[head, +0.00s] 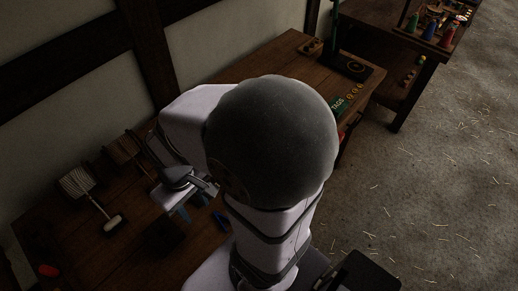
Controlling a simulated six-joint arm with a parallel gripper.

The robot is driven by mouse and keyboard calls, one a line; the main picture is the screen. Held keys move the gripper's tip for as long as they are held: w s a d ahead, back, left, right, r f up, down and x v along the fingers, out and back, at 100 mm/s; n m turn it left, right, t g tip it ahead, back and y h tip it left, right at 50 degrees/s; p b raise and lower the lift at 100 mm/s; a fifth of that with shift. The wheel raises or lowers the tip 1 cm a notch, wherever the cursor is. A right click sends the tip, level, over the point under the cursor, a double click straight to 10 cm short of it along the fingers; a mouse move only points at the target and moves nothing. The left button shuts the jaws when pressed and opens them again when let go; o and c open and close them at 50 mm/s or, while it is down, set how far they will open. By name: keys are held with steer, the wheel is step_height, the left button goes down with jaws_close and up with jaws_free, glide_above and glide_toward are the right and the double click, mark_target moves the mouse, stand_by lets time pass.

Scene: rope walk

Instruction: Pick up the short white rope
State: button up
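A pale, striped, bundle-like thing (77,181) lies on the dark wooden bench at the left. A thin white length runs from it down to a small whitish piece with a dark end (113,223). I cannot tell whether either is the short white rope; no other clear white rope shows. My gripper (183,196) is over the bench to the right of these, apart from them in the picture.
The wooden bench (62,232) runs along the wall, partly hidden by my arm. Brown blocks (124,150) and a red thing (48,271) lie on it. A second table with coloured cones (430,28) stands upper right. Straw-strewn floor (440,190) is open.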

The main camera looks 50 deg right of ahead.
steer(key=w+d+f+n+h, duration=0.1)
steer(key=d+n, duration=0.4)
steer(key=d, duration=0.5)
steer(key=d+f+n+h+b, duration=0.1)
steer(key=d+f+n, duration=0.1)
steer(key=d+n, duration=0.4)
steer(key=w+d+f+n+h+b, duration=0.1)
steer(key=d+n, duration=0.5)
steer(key=d, duration=1)
steer(key=shift+w+f+t+h, duration=0.3)
steer(key=shift+w+t+h, duration=0.1)
steer(key=shift+h, duration=0.2)
steer(key=shift+s+b+x, duration=0.2)
steer(key=shift+b+x, duration=0.8)
steer(key=shift+x, duration=2.6)
jaws_close()
